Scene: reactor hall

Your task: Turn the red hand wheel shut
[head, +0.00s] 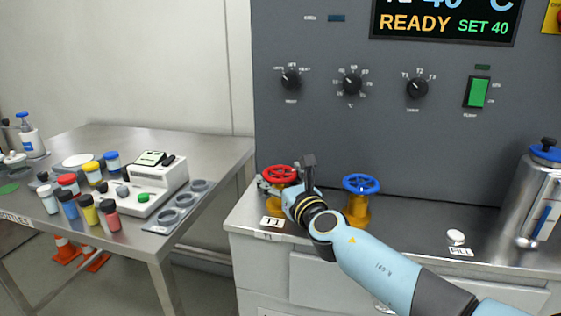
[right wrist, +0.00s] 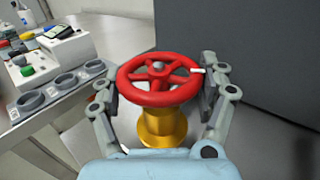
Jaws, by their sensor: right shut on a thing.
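The red hand wheel (head: 281,174) sits on a brass-yellow valve body at the left end of the steel bench, in front of the grey panel. In the right wrist view the red hand wheel (right wrist: 159,79) is spoked, with a white mark on its right rim. My right gripper (head: 293,171) reaches it from the right. In the right wrist view the fingers of my right gripper (right wrist: 160,80) stand on the left and right of the rim and are shut on it. My left gripper is not in view.
A blue hand wheel (head: 361,184) on a yellow valve stands just right of my right gripper. A steel canister (head: 541,205) is at the far right. A side table (head: 110,140) at left holds several colored-cap bottles and a white device (head: 145,190).

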